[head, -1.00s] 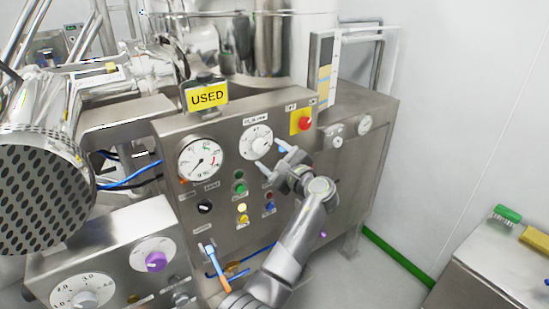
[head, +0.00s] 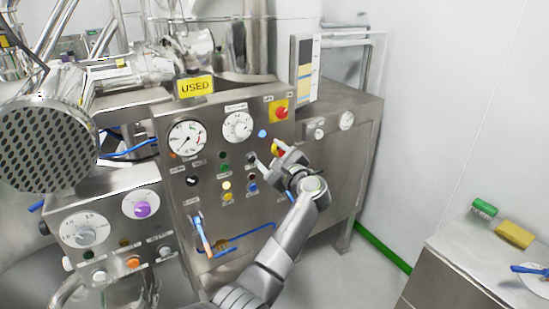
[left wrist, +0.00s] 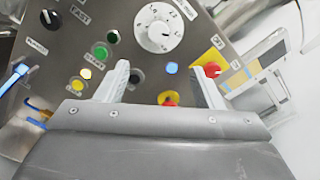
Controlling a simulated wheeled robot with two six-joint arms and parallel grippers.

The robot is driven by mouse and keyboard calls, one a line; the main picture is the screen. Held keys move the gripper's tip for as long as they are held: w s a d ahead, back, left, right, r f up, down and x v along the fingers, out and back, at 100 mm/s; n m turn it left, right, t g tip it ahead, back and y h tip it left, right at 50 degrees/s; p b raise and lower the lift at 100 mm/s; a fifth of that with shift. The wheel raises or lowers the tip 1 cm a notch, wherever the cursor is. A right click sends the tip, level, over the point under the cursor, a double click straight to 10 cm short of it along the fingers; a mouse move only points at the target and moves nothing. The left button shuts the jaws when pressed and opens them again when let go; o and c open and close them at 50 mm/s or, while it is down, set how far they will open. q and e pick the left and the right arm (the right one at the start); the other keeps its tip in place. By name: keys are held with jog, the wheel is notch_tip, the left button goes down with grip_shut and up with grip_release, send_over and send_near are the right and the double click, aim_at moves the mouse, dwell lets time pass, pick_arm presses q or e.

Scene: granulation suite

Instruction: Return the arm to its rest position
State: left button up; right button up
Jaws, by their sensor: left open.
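My left arm rises from the bottom of the head view. Its left gripper (head: 266,154) is open in front of the steel control panel (head: 250,212), below and right of the white dial (head: 237,126). In the left wrist view the two pale fingers of the left gripper (left wrist: 160,72) stand apart with nothing held between them. The white dial (left wrist: 159,28) and a blue light (left wrist: 172,68) show beyond the fingers. I cannot tell whether a finger touches the panel. My right gripper is not in view.
A gauge (head: 187,139), a red knob on a yellow plate (head: 279,111) and several buttons are on the panel. A blue-and-orange handle (head: 201,235) sticks out low. A steel cabinet (head: 452,281) at right carries a green brush (head: 484,207) and a yellow sponge (head: 514,234). Floor between is clear.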

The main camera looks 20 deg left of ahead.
pick_arm(q)
jog(key=shift+w+a+f, duration=0.1)
jog(key=shift+w+a, duration=0.05)
jog(key=shift+a, duration=0.1)
jog(key=s+a+f+n+g+h+b, duration=0.1)
jog(key=s+f+h+b, duration=0.15)
jog(key=f, duration=1.15)
jog(key=s+a+f+g+h+b, duration=0.15)
jog(key=s+f, duration=0.25)
jog(key=f, duration=1)
jog(key=s+f+n+g+h+b, duration=0.1)
jog(key=s+f+h+b, duration=0.2)
jog(key=f, duration=1.1)
jog(key=s+a+f+n+g+h+b, duration=0.1)
jog(key=s+f+n+g+h+b, duration=0.5)
jog(key=s+f, duration=2.1)
jog(key=s+f+n, duration=0.3)
jog(key=s, duration=0.6)
jog(key=s+a+f+n+b, duration=0.1)
jog(key=s+f+n, duration=0.3)
jog(key=s, duration=0.5)
jog(key=s+f+n, duration=0.3)
jog(key=s, duration=0.6)
jog(key=shift+s+a+f+n+g, duration=0.2)
jog(key=shift+s+f+n+g, duration=0.1)
jog(key=shift+s+f+g, duration=0.1)
